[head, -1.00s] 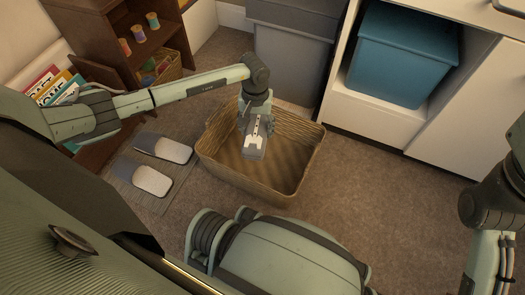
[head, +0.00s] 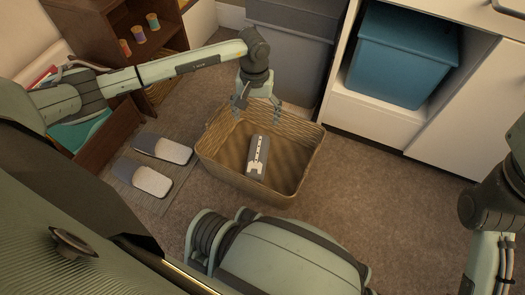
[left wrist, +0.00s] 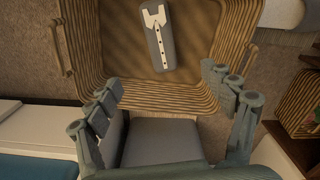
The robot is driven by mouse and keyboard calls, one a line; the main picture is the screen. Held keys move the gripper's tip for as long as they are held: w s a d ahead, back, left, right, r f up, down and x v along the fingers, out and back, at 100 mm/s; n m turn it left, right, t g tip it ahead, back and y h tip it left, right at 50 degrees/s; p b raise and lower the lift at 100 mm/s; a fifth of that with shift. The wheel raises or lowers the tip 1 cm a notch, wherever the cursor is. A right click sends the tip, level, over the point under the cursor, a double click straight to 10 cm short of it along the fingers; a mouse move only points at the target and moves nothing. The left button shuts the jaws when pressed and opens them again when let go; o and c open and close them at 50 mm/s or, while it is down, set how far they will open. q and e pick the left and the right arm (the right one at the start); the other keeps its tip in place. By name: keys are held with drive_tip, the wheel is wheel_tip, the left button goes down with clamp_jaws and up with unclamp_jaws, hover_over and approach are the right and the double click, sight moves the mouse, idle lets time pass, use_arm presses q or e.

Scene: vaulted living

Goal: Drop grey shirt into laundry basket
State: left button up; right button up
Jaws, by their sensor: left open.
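The grey shirt (head: 257,157), folded with a white collar and dark buttons, lies inside the wicker laundry basket (head: 290,192). In the left wrist view the shirt (left wrist: 156,40) lies on the basket floor, apart from my fingers. My left gripper (head: 258,112) is open and empty above the basket's back rim. In the left wrist view its fingers (left wrist: 170,100) are spread wide near the rim. My right arm shows at the right edge of the head view, but its gripper is not seen.
Two slippers (head: 163,149) lie on a mat left of the basket. A grey bin (head: 293,55) stands behind it. A blue bin (head: 405,55) sits in a white cabinet. A brown shelf (head: 100,30) is at the back left. Carpet right of the basket is clear.

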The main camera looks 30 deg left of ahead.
use_arm(q)
drive_tip(key=shift+r, duration=2.7)
